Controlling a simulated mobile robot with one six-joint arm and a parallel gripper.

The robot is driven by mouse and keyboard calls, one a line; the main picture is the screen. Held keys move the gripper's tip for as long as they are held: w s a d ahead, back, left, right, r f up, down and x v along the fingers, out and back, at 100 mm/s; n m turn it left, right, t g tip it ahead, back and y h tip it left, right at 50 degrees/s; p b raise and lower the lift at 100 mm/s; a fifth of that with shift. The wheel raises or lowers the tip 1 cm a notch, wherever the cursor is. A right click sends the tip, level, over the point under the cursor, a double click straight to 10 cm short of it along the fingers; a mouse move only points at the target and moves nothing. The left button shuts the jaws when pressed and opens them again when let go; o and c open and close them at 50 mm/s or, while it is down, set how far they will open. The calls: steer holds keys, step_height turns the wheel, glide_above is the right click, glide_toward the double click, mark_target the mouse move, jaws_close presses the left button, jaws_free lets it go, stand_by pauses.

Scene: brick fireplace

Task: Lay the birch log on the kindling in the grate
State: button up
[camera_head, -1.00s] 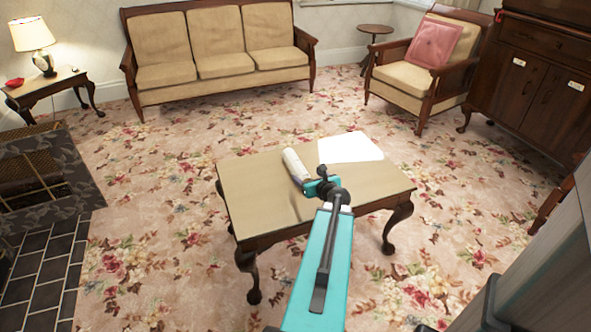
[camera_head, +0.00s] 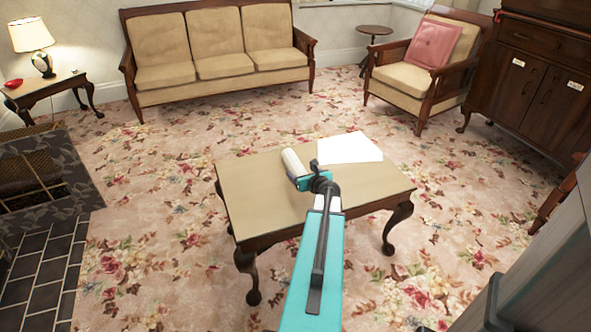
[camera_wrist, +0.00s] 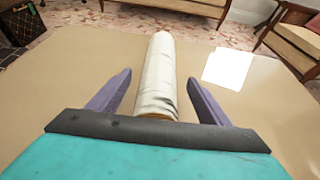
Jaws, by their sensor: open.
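The birch log (camera_wrist: 158,75), pale and round, lies on the low wooden coffee table (camera_head: 250,200). In the head view the log (camera_head: 291,161) is partly hidden behind my gripper (camera_head: 305,181). In the wrist view my gripper (camera_wrist: 155,95) is open, with one purple finger on each side of the log's near end. A gap shows between each finger and the log. The fireplace (camera_head: 45,175) with its dark grate opening is at the left edge of the head view. I cannot make out the kindling.
A white sheet (camera_head: 350,149) lies on the table right of the log. A sofa (camera_head: 220,60) and an armchair (camera_head: 410,75) stand behind. A side table (camera_head: 50,88) with a lamp is at the back left. Open carpet (camera_head: 140,220) lies between table and fireplace.

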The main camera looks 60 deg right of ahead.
mark_target(292, 163)
steer(key=shift+w, duration=0.1)
steer(key=shift+b+x, duration=0.5)
steer(key=shift+x, duration=2.05)
steer(key=shift+f, duration=0.15)
steer(key=c, duration=1.6)
steer(key=shift+o, duration=0.2)
